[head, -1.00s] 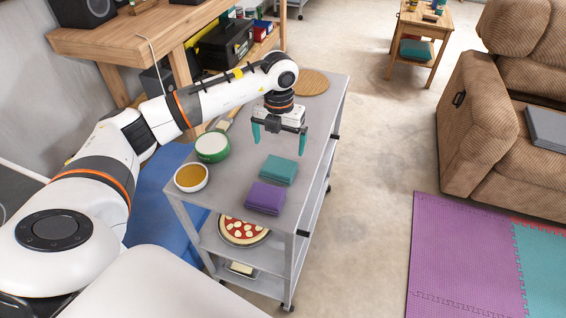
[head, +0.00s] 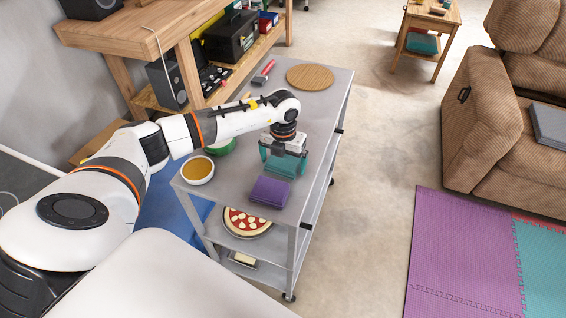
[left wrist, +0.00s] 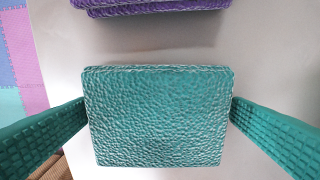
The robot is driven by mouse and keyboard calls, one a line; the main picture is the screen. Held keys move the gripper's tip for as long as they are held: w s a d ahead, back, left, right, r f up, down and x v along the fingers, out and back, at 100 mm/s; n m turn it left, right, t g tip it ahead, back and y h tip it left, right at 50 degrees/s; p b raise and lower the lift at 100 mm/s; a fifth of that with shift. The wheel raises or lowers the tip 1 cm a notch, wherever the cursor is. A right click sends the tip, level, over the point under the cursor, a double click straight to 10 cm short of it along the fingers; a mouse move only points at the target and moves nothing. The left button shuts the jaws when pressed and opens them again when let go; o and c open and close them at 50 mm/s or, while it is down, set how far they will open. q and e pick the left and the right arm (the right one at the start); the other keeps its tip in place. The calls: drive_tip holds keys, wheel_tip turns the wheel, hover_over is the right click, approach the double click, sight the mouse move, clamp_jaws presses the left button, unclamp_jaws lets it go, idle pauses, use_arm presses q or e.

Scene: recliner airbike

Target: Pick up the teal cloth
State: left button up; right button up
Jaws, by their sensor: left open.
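The teal cloth (head: 281,165) is a folded stack lying flat on the grey cart's top shelf. My left gripper (head: 281,158) is directly over it, pointing down. In the left wrist view the teal cloth (left wrist: 160,118) fills the middle, between the two open teal fingers (left wrist: 160,122), one at each side. The left finger looks close to the cloth's edge; I cannot tell whether either finger touches it. The gripper partly hides the cloth in the head view. My right gripper is not in view.
A folded purple cloth (head: 270,192) lies just in front of the teal one on the cart (head: 318,125). A bowl with amber contents (head: 198,171) and a partly hidden green bowl (head: 222,146) stand to the left. A round wooden board (head: 310,77) lies at the far end.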

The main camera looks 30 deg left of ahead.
sight(283, 160)
use_arm(q)
drive_tip(key=c, duration=0.8)
wheel_tip(283, 160, up, 10)
drive_tip(key=b, duration=0.1)
drive_tip(key=shift+o, duration=0.8)
drive_tip(key=shift+c, duration=0.3)
